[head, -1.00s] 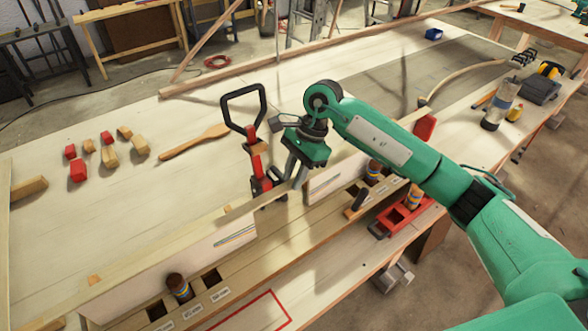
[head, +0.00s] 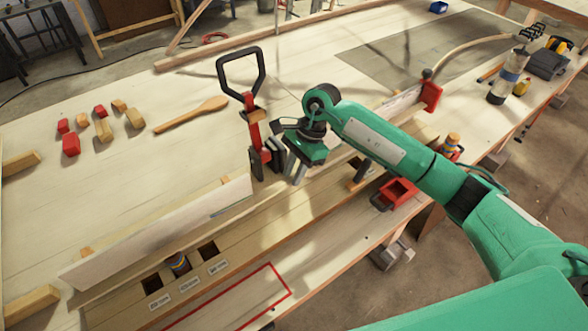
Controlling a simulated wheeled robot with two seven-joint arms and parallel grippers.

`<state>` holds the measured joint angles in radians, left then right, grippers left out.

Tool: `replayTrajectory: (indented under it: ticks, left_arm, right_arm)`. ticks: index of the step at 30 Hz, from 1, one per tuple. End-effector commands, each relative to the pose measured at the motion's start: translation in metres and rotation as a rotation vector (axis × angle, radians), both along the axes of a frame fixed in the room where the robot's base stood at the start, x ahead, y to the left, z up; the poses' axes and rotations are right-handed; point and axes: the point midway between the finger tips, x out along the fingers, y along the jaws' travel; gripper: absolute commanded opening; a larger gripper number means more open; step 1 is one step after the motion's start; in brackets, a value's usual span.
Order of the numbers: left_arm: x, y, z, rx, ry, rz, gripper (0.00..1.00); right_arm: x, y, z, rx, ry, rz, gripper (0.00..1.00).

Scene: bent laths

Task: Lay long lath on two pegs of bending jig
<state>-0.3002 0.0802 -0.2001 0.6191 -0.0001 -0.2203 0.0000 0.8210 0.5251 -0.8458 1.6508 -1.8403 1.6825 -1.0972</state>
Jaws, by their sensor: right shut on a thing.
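The long lath (head: 200,238) is a thin pale strip running lengthwise along the bending jig (head: 235,250), in front of a white upright board. My right gripper (head: 298,174) points down, shut on the lath near its middle. The other peg's place on the jig is hidden by my right arm. A striped peg with an orange top (head: 452,140) shows beyond my arm. My left gripper is out of view.
A red clamp with a black loop handle (head: 241,75) stands just left of my right gripper. The white board (head: 155,235) rises behind the lath. A red tray (head: 397,191) sits in front. Small blocks (head: 71,145) and a wooden paddle (head: 192,114) lie farther back.

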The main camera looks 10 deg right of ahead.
Motion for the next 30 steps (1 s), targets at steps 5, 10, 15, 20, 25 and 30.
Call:
replayTrajectory:
  ticks: [5, 10, 15, 20, 25, 30]
  left_arm:
    - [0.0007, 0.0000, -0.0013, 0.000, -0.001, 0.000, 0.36]
    - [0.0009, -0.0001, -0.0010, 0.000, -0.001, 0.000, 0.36]
    - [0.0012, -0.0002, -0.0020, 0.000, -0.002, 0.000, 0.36]
    - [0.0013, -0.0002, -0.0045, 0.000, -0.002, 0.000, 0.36]
    - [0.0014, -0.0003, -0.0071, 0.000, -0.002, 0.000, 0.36]
    - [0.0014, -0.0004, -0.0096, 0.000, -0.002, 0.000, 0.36]
  right_arm:
    - [0.0001, -0.0001, -0.0010, 0.000, -0.001, 0.000, 0.00]
    - [0.0001, 0.0000, -0.0009, 0.000, 0.000, 0.000, 0.00]
    - [0.0001, 0.0000, -0.0017, 0.000, 0.000, 0.000, 0.00]
    - [0.0001, 0.0000, -0.0035, 0.000, 0.000, 0.000, 0.00]
    - [0.0001, -0.0001, -0.0052, 0.000, 0.000, 0.000, 0.00]
    - [0.0000, -0.0001, -0.0070, 0.000, 0.000, 0.000, 0.00]
